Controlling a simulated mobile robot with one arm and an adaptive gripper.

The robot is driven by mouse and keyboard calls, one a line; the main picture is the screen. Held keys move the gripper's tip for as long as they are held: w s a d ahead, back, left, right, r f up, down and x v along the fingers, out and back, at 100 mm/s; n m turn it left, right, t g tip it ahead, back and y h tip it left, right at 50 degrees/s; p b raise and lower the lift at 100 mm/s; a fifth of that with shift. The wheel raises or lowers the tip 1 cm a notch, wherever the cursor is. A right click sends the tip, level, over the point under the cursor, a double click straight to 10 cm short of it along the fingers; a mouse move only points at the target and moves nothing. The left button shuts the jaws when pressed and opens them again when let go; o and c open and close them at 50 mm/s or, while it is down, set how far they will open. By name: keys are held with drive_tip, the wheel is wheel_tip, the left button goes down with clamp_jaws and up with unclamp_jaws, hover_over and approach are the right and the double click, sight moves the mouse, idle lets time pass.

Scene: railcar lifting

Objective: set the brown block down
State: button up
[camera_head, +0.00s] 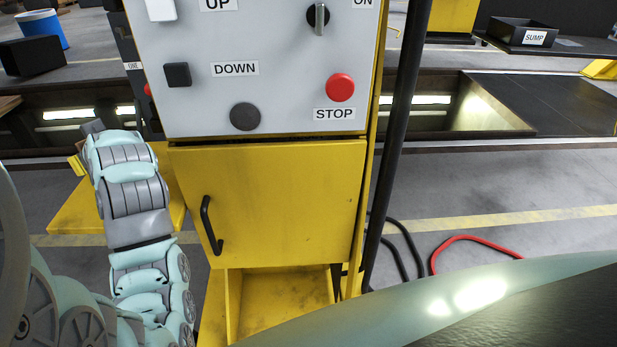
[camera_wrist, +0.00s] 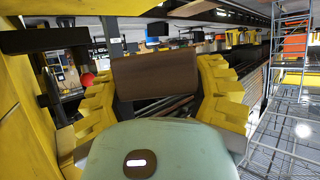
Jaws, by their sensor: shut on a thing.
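The brown block (camera_wrist: 152,82) shows in the wrist view, between the two yellow fingers of my gripper (camera_wrist: 157,70). The fingers are shut on it from the left and right. Below the block in that view are some dark reddish bars, blurred, and I cannot tell whether it touches anything.
The yellow cabinet (camera_head: 270,200) with a grey button panel (camera_head: 280,95) stands close in front. Behind it runs a sunken pit (camera_head: 450,105). A red cable (camera_head: 470,240) lies on the floor at right. In the wrist view, a scaffold (camera_wrist: 290,60) stands at right.

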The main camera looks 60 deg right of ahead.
wheel_tip(320, 180, down, 9)
drive_tip(key=shift+f, duration=0.15)
idle(0.4)
drive_tip(key=shift+f, duration=0.15)
drive_tip(key=o, duration=1.3)
drive_tip(key=shift+s+r, duration=0.1)
drive_tip(key=shift+r, duration=0.15)
drive_tip(key=b+v, duration=0.1)
drive_tip(key=v, duration=1)
drive_tip(key=shift+s+r, duration=0.2)
drive_tip(key=shift+s, duration=0.15)
